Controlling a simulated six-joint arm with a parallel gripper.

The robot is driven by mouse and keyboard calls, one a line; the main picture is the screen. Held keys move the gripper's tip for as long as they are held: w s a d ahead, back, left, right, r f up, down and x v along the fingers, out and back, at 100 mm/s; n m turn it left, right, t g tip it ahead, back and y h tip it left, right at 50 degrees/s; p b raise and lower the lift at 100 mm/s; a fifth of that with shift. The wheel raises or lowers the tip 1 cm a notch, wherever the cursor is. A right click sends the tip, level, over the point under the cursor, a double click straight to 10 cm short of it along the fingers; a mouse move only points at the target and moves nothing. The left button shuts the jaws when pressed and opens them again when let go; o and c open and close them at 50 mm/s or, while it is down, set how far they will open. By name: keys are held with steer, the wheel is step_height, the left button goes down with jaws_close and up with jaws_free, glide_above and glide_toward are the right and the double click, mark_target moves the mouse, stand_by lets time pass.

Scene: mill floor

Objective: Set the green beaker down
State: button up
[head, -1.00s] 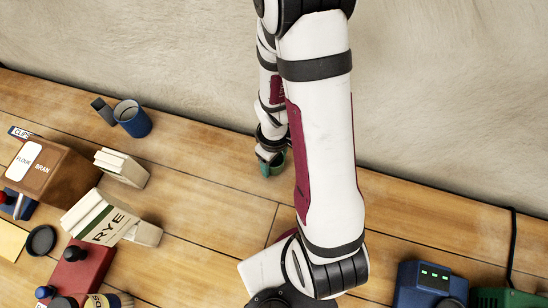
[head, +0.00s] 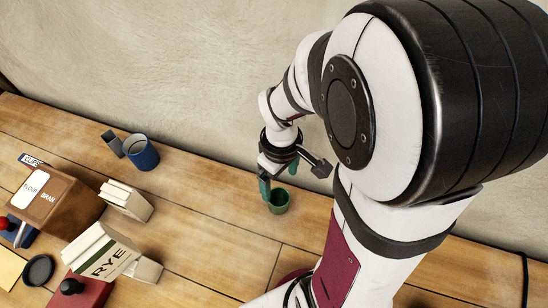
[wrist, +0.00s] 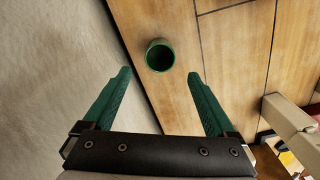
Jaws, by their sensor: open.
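The green beaker (head: 279,203) stands upright on the wooden bench, near the wall. In the wrist view the beaker (wrist: 160,57) shows its open, dark mouth and lies beyond my fingertips, roughly between their lines. My gripper (wrist: 158,80) is open with its two green fingers spread and nothing between them. In the head view my gripper (head: 279,179) is just above and behind the beaker, and one green finger shows beside it. The arm covers part of the gripper there.
A blue mug (head: 142,153) stands to the left near the wall. A brown flour and bran box (head: 55,205), a rye box (head: 103,252), a pale block (head: 126,201) and a red box (head: 82,290) crowd the left. The bench around the beaker is clear.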

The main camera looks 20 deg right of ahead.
steer(key=s+a+r+m+y, duration=0.1)
steer(key=s+a+r+m, duration=0.7)
steer(key=s, duration=0.4)
steer(key=shift+a+r+m+y, duration=0.25)
steer(key=shift+r+m+y, duration=0.15)
steer(key=shift+r+m, duration=0.5)
